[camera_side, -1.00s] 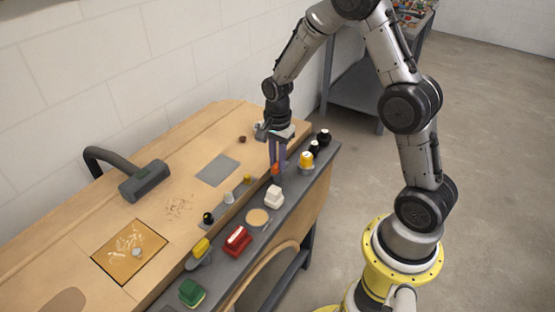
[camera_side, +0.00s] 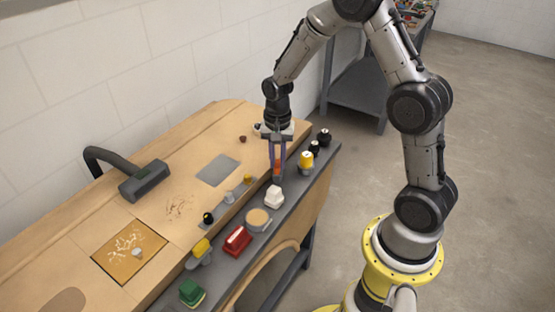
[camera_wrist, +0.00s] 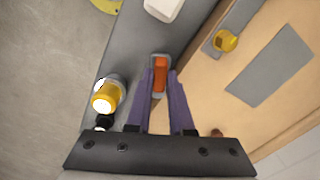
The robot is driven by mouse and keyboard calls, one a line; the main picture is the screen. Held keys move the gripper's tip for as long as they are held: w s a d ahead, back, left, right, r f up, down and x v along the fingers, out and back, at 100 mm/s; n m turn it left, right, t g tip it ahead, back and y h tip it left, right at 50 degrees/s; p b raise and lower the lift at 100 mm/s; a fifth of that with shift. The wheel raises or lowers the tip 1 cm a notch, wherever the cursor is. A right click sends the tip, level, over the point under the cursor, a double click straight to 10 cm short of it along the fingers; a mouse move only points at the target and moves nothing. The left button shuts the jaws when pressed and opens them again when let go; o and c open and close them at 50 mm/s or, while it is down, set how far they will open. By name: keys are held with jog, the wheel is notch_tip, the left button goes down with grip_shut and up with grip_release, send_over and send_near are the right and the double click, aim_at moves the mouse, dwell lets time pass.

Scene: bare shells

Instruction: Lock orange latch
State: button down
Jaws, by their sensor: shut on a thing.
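The orange latch (camera_wrist: 160,74) sits between the two purple fingers of my gripper (camera_wrist: 161,88) in the wrist view. It rises from a small grey base on the dark grey strip along the bench's front. In the side view the orange latch (camera_side: 277,170) shows between the fingertips of my gripper (camera_side: 277,172), which points straight down. The fingers are shut on the latch. The fingers partly cover it in the side view, and its exact turn is hard to tell.
A white block (camera_side: 274,197) stands just in front of the latch, and a yellow knob (camera_side: 306,160) stands to its right with black knobs behind. A red switch (camera_side: 237,240) and a green button (camera_side: 191,292) are farther along the strip. A grey plate (camera_side: 218,170) lies flat on the wood.

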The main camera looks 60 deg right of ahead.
aim_at(277, 163)
jog(key=n, duration=1.2)
jog(key=shift+r+n, duration=0.1)
jog(key=shift+n, duration=0.3)
dwell(0.3)
jog(key=c, duration=0.8)
grip_release()
notch_tip(277, 163, up, 14)
